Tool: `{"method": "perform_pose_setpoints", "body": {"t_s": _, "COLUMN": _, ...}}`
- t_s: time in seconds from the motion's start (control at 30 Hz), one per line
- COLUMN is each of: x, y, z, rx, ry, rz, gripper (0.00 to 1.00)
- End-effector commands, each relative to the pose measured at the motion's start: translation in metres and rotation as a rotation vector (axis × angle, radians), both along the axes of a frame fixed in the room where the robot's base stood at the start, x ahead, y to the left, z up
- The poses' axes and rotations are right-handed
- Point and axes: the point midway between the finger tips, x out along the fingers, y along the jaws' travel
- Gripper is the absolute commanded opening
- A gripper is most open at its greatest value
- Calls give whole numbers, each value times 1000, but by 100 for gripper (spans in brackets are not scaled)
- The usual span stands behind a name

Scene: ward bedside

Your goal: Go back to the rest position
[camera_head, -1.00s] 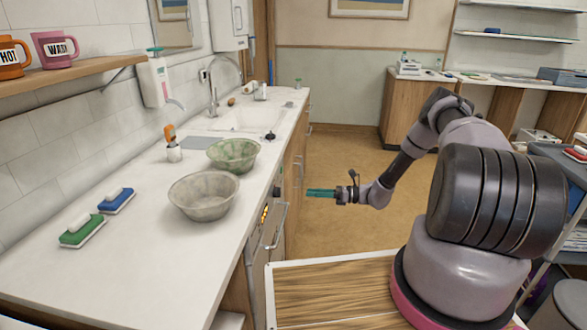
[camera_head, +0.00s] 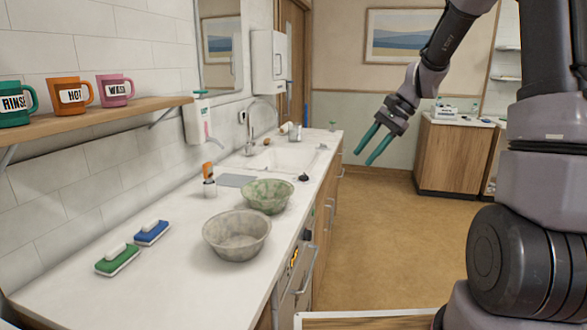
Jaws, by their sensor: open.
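My gripper (camera_head: 374,146) is raised in the air right of the counter, over the open floor. Its two teal fingers are apart, pointing down and to the left, with nothing between them. My arm is lifted and bent at the right side of the view. The gripper touches nothing that I can see.
Several mugs stand on the wall shelf (camera_head: 100,118). The floor (camera_head: 400,245) beyond is clear.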

Motion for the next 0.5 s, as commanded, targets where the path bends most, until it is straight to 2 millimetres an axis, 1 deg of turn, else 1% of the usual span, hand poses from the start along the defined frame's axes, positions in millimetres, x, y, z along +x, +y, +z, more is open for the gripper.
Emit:
{"method": "perform_pose_setpoints", "body": {"t_s": 0.03, "x": -13, "y": -1, "z": 19, "rx": -42, "ry": -53, "rz": 24, "gripper": 44}}
{"method": "perform_pose_setpoints", "body": {"t_s": 0.2, "x": -58, "y": -9, "z": 64, "rx": -178, "ry": -217, "rz": 104, "gripper": 44}}
{"method": "perform_pose_setpoints", "body": {"t_s": 0.3, "x": -85, "y": -14, "z": 87, "rx": -253, "ry": -314, "rz": 145, "gripper": 44}}
{"method": "perform_pose_setpoints", "body": {"t_s": 0.5, "x": -143, "y": -28, "z": 123, "rx": -391, "ry": -511, "rz": 216, "gripper": 44}}
